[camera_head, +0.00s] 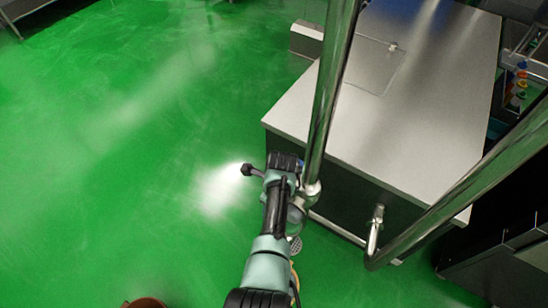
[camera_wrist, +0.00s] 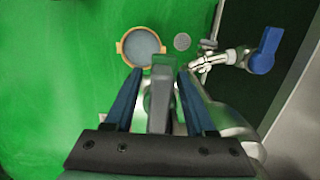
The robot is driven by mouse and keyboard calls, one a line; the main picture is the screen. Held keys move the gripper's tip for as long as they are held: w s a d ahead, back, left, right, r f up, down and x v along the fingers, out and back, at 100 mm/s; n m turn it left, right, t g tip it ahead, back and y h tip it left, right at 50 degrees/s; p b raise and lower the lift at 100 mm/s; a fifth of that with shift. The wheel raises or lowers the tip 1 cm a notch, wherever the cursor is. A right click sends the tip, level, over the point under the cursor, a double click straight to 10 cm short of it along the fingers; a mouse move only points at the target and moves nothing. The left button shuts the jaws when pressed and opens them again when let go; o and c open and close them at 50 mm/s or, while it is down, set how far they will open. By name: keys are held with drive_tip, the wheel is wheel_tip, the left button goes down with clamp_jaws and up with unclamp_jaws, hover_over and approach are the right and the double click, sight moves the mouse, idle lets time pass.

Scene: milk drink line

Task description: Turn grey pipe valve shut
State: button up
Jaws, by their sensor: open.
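A grey valve handle (camera_wrist: 161,95) lies between the two blue fingers of my gripper (camera_wrist: 160,72) in the wrist view. My gripper is open, with a finger on each side of the handle. I cannot tell whether either finger touches it. A shiny grey pipe (camera_wrist: 222,110) runs just right of the fingers. In the head view my gripper (camera_head: 286,161) is beside the tall steel pipe (camera_head: 333,85), near its lower fitting. The grey handle is hidden there by my arm.
A second valve with a blue handle (camera_wrist: 265,50) stands to the right in the wrist view. An orange-rimmed round container (camera_wrist: 140,47) and a floor drain (camera_wrist: 182,41) are below. A steel-topped counter (camera_head: 420,110) stands behind the pipes. The green floor (camera_head: 120,150) at left is clear.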

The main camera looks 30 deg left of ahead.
drive_tip(key=r, duration=0.4)
drive_tip(key=d+r+p, duration=0.1)
drive_tip(key=r, duration=0.7)
drive_tip(key=shift+d, duration=0.2)
drive_tip(key=shift+s, duration=0.1)
